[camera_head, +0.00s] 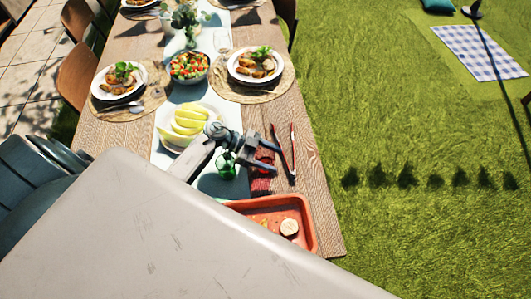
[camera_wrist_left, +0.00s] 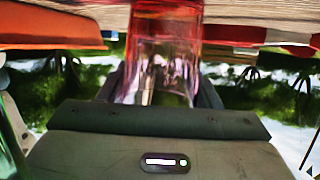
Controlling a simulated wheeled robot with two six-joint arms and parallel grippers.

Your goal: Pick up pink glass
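The pink glass (camera_wrist_left: 163,60) is clear and reddish in the left wrist view, where the picture is upside down. It stands between the two fingers of my left gripper (camera_wrist_left: 163,92), which show on either side of it. In the camera_head view my left gripper (camera_head: 276,165) is low over the table with its fingers spread wide. Reddish patches show by the fingers there, but the glass is hard to tell from the red cloth (camera_head: 262,186) under them. I see no clear grip on the glass. My right gripper is not in view.
A green glass (camera_head: 227,167) stands just left of the gripper. Red tongs (camera_head: 284,152) lie to its right. An orange tray (camera_head: 311,229) with food is nearer. A plate of yellow food (camera_head: 186,122) is behind left. The table's right edge is close.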

